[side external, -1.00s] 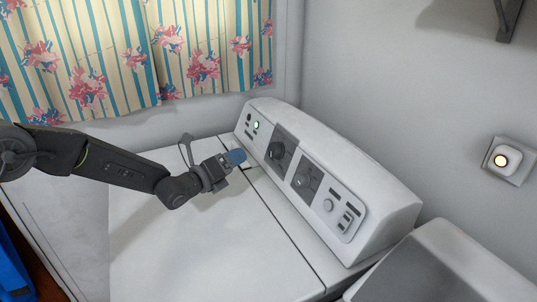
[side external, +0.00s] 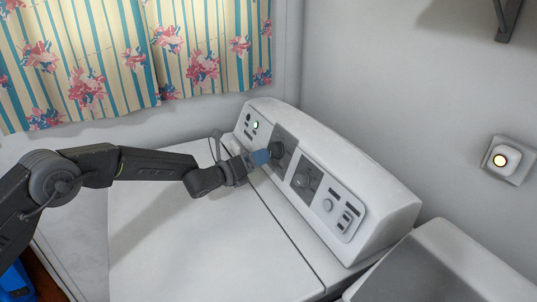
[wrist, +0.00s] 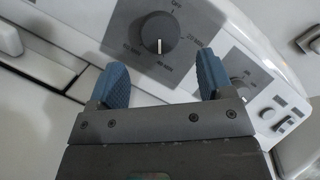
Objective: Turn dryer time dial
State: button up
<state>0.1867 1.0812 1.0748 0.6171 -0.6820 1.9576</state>
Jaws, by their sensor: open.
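The dryer's time dial (wrist: 160,33) is a round dark knob with a white pointer line, set on a grey panel with printed time marks. In the wrist view it lies just beyond my fingertips, roughly centred between them. My gripper (wrist: 160,75) has blue finger pads spread apart, with nothing between them. In the side external view my gripper (side external: 262,157) is close in front of the same dial (side external: 277,150); whether it touches cannot be told there. The white pointer line points down toward my gripper in the wrist view.
A second dark dial (side external: 301,180) sits to the right on the console (side external: 345,170). Buttons and a small knob (side external: 327,205) are further right. The flat white dryer top (side external: 200,250) is clear. A curtain (side external: 130,55) hangs behind.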

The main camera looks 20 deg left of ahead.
aim_at(272, 152)
jog(key=shift+x, duration=2.45)
jog(key=shift+c, duration=0.3)
jog(key=c, duration=0.9)
jog(key=shift+o, duration=0.2)
jog(key=shift+n, duration=0.5)
jog(key=n+y, duration=0.1)
jog(key=n, duration=0.1)
jog(key=n+y, duration=0.1)
jog(key=n, duration=0.1)
jog(key=shift+d+r, duration=0.15)
jog(key=shift+r, duration=0.05)
jog(key=shift+r+n+g+y, duration=0.15)
jog(key=shift+n+y, duration=0.25)
jog(key=shift+n, duration=0.5)
jog(key=shift+f+n+g+y, duration=0.15)
jog(key=shift+n+y, duration=0.25)
jog(key=shift+n, duration=0.5)
jog(key=shift+r, duration=0.1)
